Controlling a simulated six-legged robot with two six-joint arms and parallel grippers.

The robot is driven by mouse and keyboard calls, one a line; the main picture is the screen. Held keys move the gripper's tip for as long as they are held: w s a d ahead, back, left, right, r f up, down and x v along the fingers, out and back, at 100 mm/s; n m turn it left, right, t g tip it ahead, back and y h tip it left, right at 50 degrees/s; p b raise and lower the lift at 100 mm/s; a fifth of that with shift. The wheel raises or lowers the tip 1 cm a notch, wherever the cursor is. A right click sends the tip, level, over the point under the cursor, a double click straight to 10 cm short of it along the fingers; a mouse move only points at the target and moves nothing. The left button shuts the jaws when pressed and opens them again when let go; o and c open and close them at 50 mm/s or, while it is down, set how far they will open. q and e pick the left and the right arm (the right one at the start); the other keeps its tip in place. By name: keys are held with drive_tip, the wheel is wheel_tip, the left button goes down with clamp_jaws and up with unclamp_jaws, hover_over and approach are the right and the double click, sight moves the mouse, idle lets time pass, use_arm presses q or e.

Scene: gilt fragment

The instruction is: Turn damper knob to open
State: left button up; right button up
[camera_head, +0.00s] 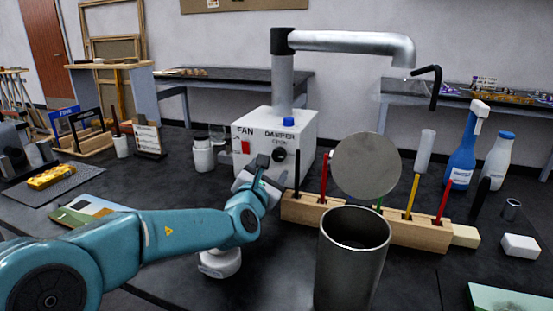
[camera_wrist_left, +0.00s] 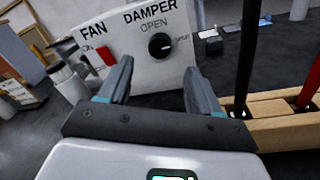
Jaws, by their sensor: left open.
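The damper knob (camera_head: 279,154) is a round black knob on the front of a white box (camera_head: 305,130) with a pipe rising from it. In the left wrist view the knob (camera_wrist_left: 160,45) shows a white pointer mark turned toward the right, with "OPEN" printed above it. My left gripper (camera_head: 262,170) is in front of the box, just left of and below the knob. In the left wrist view its two fingers (camera_wrist_left: 158,88) are spread and empty, apart from the knob, which is beyond them. My right gripper is not seen.
A red fan switch (camera_head: 245,147) is left of the knob. A wooden tool block (camera_head: 306,209) with upright tools stands close to the right of my left gripper. A grey metal cylinder (camera_head: 342,270) is in front. White jars (camera_head: 203,155) stand left of the box.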

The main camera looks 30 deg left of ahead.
sight(278, 156)
use_arm(q)
drive_tip(key=x, duration=0.7)
drive_tip(key=shift+p, duration=0.3)
drive_tip(key=c, duration=1)
